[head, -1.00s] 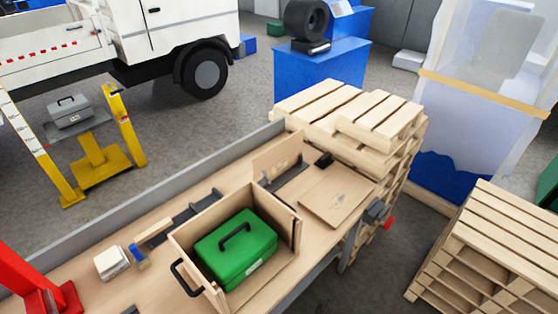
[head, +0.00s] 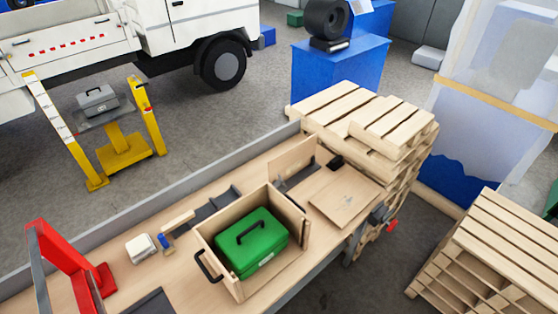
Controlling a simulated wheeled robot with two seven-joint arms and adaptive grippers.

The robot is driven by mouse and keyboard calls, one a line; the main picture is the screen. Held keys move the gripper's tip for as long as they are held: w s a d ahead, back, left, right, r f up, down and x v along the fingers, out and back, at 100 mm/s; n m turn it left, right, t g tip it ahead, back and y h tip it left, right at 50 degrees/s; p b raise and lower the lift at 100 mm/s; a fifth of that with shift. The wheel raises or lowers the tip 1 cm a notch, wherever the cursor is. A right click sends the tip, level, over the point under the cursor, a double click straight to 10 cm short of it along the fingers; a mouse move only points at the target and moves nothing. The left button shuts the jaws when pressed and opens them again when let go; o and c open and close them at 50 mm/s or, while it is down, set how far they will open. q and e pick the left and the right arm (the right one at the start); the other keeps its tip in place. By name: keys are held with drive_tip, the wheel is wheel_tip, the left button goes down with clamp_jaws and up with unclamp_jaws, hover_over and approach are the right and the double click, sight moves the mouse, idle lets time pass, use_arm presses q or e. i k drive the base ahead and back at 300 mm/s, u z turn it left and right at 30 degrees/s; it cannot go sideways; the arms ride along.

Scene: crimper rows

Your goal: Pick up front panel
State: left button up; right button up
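A wooden box (head: 226,282) stands on the workbench with a green toolbox (head: 250,240) inside it. The side of the box facing lower right looks open, and a black handle (head: 207,267) is on its left side. A loose flat wooden panel (head: 345,199) lies on the bench to the right of the box. Another thin wooden panel (head: 292,159) stands upright behind the box in a dark holder. I cannot tell from the picture which of these is the front panel. Neither of my grippers is in view.
The workbench (head: 185,278) also holds a white block (head: 140,248), a blue-tipped tool (head: 166,241) and a red frame (head: 70,265) at left. A red-handled vise (head: 381,216) is on the bench edge. Stacked pallets (head: 372,125) stand behind, more pallets (head: 500,245) at right.

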sight(292, 160)
drive_tip(key=u, duration=3.9)
drive_tip(key=k, duration=2.5)
drive_tip(key=z, duration=1)
